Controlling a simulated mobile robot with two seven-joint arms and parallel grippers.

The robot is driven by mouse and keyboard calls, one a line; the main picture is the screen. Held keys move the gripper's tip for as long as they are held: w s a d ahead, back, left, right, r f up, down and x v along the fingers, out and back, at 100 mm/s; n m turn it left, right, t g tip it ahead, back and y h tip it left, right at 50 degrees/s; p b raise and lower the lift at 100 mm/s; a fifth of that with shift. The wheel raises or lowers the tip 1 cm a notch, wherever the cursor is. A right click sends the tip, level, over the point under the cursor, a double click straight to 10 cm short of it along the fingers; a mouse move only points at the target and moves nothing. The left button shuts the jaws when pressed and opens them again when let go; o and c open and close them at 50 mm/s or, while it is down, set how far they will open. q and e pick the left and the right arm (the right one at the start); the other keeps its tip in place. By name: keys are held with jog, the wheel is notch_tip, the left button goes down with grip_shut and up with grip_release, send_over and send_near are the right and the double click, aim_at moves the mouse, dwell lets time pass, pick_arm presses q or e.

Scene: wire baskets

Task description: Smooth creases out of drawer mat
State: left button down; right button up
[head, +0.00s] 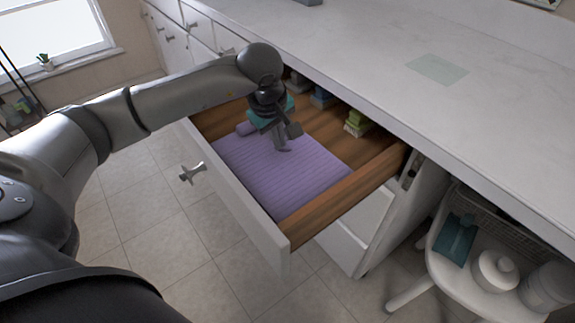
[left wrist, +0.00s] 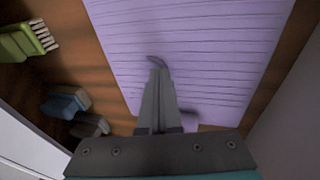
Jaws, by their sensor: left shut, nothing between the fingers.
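The purple ribbed drawer mat (head: 290,178) lies on the wooden bottom of the open drawer. Its far left end looks rolled or folded up (head: 246,128). My left gripper (head: 284,149) is over the far part of the mat, pointing down, shut and empty. In the left wrist view the fingertips (left wrist: 157,64) are at the mat (left wrist: 200,35), with a small dark curved mark right at the tips. I cannot tell whether they press on it. A short purple piece of the mat's end shows beside the fingers. My right gripper is not in view.
A green brush (left wrist: 28,40) and a blue item (left wrist: 65,103) lie in the back of the drawer (head: 335,207), beside the mat. The white countertop (head: 400,75) overhangs behind. A white stool (head: 470,272) with containers stands at the right.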

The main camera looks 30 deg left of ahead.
aim_at(290, 155)
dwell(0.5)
pick_arm(q)
jog(key=shift+s+d+f, duration=0.1)
jog(key=shift+s+d, duration=0.15)
jog(key=shift+d, duration=0.2)
jog(key=shift+s+d, duration=0.2)
jog(key=shift+d, duration=0.25)
jog(key=shift+d, duration=0.1)
jog(key=shift+s+d, duration=0.25)
jog(key=shift+d, duration=0.3)
jog(key=shift+p, duration=0.3)
jog(key=shift+w+a+r+p, duration=0.1)
jog(key=shift+r+p, duration=0.75)
jog(key=shift+r, duration=0.5)
